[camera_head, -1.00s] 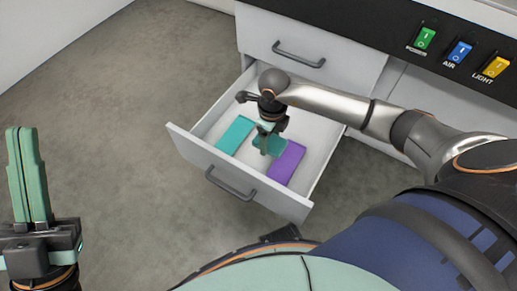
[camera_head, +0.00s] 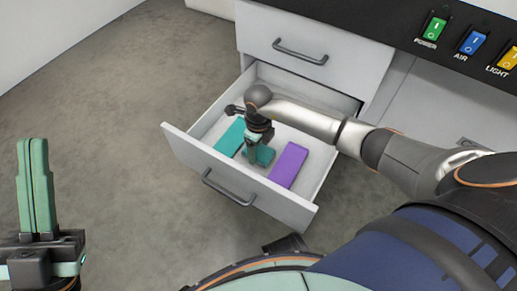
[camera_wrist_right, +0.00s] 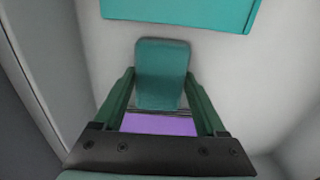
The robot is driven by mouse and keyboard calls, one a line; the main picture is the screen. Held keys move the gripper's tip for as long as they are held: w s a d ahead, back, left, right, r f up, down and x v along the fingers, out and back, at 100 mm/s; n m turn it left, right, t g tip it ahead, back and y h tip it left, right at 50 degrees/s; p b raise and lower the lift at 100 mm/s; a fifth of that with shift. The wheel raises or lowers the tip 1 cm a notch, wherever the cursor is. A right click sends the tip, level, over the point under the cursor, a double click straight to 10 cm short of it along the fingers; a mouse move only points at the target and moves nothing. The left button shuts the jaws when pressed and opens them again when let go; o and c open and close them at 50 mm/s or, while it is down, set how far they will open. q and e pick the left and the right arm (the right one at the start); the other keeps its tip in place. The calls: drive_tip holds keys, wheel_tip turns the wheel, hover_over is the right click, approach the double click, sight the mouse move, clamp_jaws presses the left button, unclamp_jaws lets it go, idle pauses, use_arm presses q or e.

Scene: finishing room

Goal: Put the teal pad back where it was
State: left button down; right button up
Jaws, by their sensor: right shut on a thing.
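A small dark-teal pad (camera_head: 262,156) is in my right gripper (camera_head: 257,149), inside the open drawer (camera_head: 236,178). In the right wrist view the pad (camera_wrist_right: 161,72) stands out between the two fingers of the gripper (camera_wrist_right: 160,100), which is shut on it. The pad is between a brighter teal block (camera_head: 230,137) on its left and a purple block (camera_head: 289,165) on its right. I cannot tell whether the pad touches the drawer floor. My left gripper (camera_head: 35,185) is empty and shut, over the floor at the left.
The drawer front with its dark handle (camera_head: 228,188) faces me, and its side walls surround the right gripper. A closed drawer (camera_head: 300,45) is above. Power, air and light switches (camera_head: 472,42) sit on the dark counter edge. The floor at left is clear.

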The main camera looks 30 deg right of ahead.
sight(259, 150)
drive_tip(key=o, duration=1.2)
drive_tip(key=shift+f, duration=0.15)
drive_tip(key=shift+o, duration=0.2)
drive_tip(key=shift+r, duration=0.5)
wheel_tip(259, 150, up, 11)
drive_tip(key=p, duration=0.5)
drive_tip(key=shift+r, duration=0.2)
